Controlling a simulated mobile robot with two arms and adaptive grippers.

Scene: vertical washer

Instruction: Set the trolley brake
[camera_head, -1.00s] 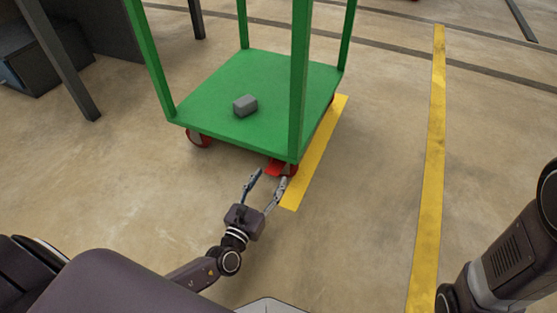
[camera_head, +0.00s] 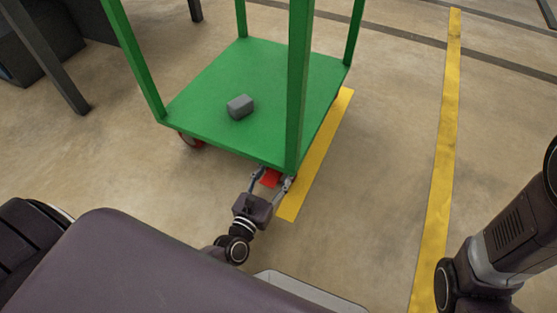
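The green trolley (camera_head: 217,100) stands ahead on the floor, with a flat deck and green posts. At its near right corner a red brake pedal (camera_head: 270,178) shows below the deck edge; the wheel there is mostly hidden. My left gripper (camera_head: 271,180) is open at that corner, one finger on each side of the red pedal. I cannot tell whether the fingers touch it. Another wheel with red parts (camera_head: 190,140) shows under the near left corner. My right arm comes in at the right edge, and its gripper is out of view.
A yellow floor strip (camera_head: 318,158) runs beside the trolley, and another yellow line (camera_head: 443,150) lies further right. Dark furniture (camera_head: 45,45) stands at the upper left. The floor between the yellow lines is clear.

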